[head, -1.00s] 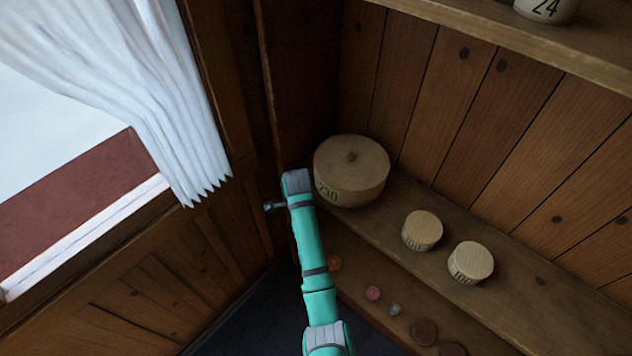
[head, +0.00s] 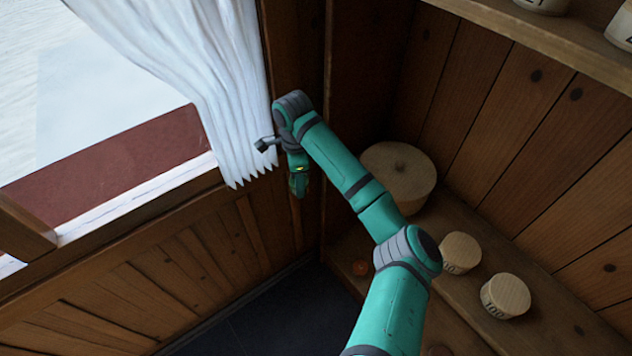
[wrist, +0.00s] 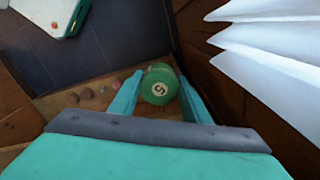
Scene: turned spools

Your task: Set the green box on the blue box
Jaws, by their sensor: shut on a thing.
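The green box (wrist: 160,88) is round, with a pale mark on its top. In the wrist view it sits between the two fingers of my gripper (wrist: 160,97), which is shut on it. In the head view my gripper (head: 298,180) hangs below the bent wrist, in front of the wooden wall and near the curtain's lower edge. The box is hard to tell from the fingers there. I see no blue box in either current view.
A large round wooden box (head: 400,176) and two small ones (head: 461,253) (head: 505,296) stand on the shelf at right, partly behind my arm. A white curtain (head: 225,90) hangs close to my wrist. Dark floor (head: 290,310) lies open below.

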